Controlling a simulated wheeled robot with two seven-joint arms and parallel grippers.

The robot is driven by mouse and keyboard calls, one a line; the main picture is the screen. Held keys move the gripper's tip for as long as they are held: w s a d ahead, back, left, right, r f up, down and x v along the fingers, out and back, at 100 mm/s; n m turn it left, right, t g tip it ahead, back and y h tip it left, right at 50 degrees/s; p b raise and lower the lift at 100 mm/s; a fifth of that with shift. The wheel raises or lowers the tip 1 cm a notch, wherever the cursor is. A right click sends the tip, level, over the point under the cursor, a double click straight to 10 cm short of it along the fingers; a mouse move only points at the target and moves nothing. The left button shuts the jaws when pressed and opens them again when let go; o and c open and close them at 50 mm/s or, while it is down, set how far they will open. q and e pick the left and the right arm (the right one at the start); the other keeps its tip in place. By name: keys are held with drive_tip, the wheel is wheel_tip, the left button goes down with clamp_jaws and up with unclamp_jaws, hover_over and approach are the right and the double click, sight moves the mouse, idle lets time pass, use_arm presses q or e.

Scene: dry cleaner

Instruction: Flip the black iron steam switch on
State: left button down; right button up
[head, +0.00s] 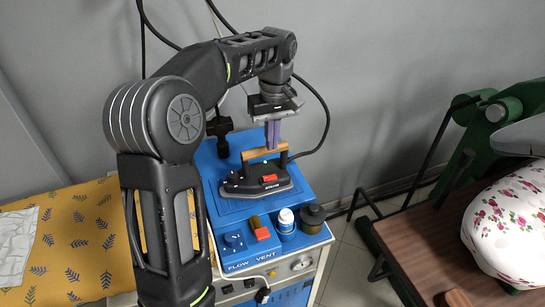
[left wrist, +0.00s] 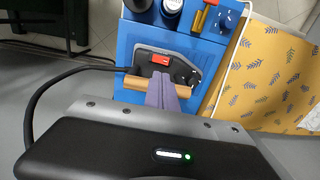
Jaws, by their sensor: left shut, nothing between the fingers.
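The black iron (head: 262,183) stands on the blue top of the steam station (head: 222,202), with a wooden handle (head: 251,153) and a red switch (head: 269,178) on its body. In the left wrist view the iron (left wrist: 181,69) shows its red switch (left wrist: 161,60) beyond the handle (left wrist: 132,83). My left gripper (head: 272,146) is shut and empty, its purple fingers pointing down at the handle. In the left wrist view the fingers (left wrist: 162,82) overlap the handle; I cannot tell whether they touch it. My right gripper is not in view.
A yellow patterned board (head: 75,235) lies at left. A brown table (head: 440,240) and a floral pad (head: 510,225) are at right.

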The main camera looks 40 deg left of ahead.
use_arm(q)
drive_tip(key=shift+d+r+p, duration=0.15)
drive_tip(key=shift+r+p, duration=0.75)
drive_tip(key=shift+r, duration=0.85)
drive_tip(key=shift+r+g+y+p, duration=0.1)
drive_tip(key=shift+g+y+p, duration=0.25)
drive_tip(key=shift+p, duration=0.65)
